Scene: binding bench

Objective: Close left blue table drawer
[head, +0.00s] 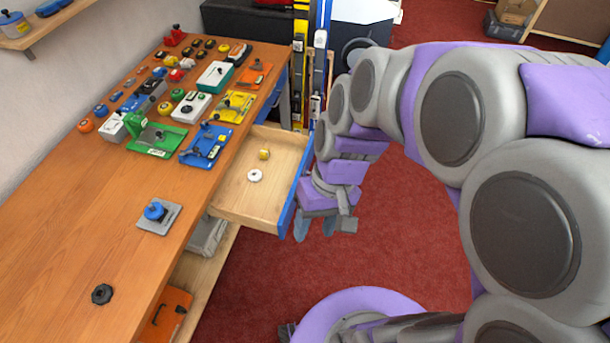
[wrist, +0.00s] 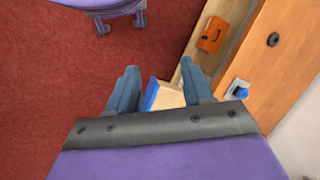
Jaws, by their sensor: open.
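The wooden drawer with a blue front (head: 289,205) is pulled out from the table (head: 60,225). A small yellow item (head: 264,154) and a white round item (head: 255,175) lie in it. My gripper (head: 315,232) is just outside the blue front, at its right, pointing down; whether it touches cannot be told. In the wrist view my gripper (wrist: 160,88) is open with nothing between the fingertips. A corner of the drawer (wrist: 168,95) shows beyond and between the fingers, and the rest of it is hidden.
Many coloured parts and plates, such as a blue plate (head: 205,146), crowd the table's far half. A grey plate with a blue knob (head: 157,213) and a black knob (head: 102,293) lie nearer. An orange case (head: 165,312) sits on the lower shelf. Red carpet (head: 400,235) is clear.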

